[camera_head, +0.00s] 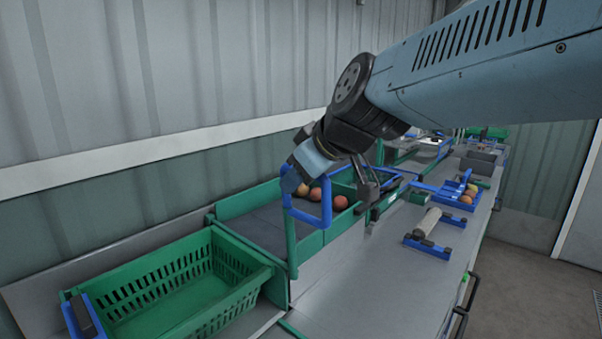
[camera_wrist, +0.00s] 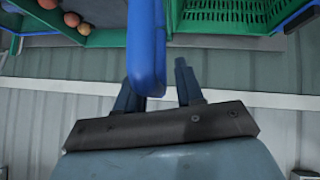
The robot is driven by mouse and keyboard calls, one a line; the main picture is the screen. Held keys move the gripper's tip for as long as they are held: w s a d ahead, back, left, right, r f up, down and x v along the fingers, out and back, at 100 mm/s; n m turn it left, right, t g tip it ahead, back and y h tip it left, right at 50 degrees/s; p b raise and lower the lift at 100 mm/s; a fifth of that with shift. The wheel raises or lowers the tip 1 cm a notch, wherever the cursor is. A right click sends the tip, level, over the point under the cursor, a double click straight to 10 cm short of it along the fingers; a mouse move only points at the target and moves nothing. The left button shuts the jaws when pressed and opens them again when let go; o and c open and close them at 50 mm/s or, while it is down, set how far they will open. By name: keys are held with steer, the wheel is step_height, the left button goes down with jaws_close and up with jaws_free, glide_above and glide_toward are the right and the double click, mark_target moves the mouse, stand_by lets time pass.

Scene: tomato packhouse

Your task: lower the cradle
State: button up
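A blue loop handle (camera_head: 326,208) stands on a green post (camera_head: 291,245) beside the green slatted crate (camera_head: 225,305). The crate is at lower left in the head view, and whatever bears it is mostly hidden, so I cannot make out the cradle clearly. My gripper (camera_head: 291,180) is at the top of the loop. In the wrist view my gripper (camera_wrist: 158,82) has its two fingers apart, with the blue handle bar (camera_wrist: 147,45) reaching between them, nearer the left finger. Whether it touches that finger I cannot tell.
A green-walled bin (camera_head: 250,199) with several tomatoes (camera_head: 340,202) lies behind the handle. Blue fixtures with a pale roller (camera_head: 427,222) and a blue tray (camera_head: 452,200) stand farther along the bench. The bench front (camera_head: 370,290) is clear. A corrugated wall (camera_head: 180,70) runs close behind.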

steer(key=shift+o, duration=0.4)
steer(key=shift+w+r, duration=0.1)
steer(key=shift+d+r, duration=0.15)
steer(key=shift+r, duration=0.1)
steer(key=v, duration=1.3)
steer(key=shift+s, duration=0.3)
steer(key=shift+d+f, duration=0.1)
steer(key=shift+d, duration=0.05)
steer(key=s+d+f+m+g+h, duration=0.1)
steer(key=d+f+m+h, duration=0.4)
steer(key=d+f+m, duration=0.6)
steer(key=d+f, duration=0.4)
steer(key=d, duration=0.3)
steer(key=shift+f+g+h, duration=0.3)
steer(key=shift+f, duration=0.05)
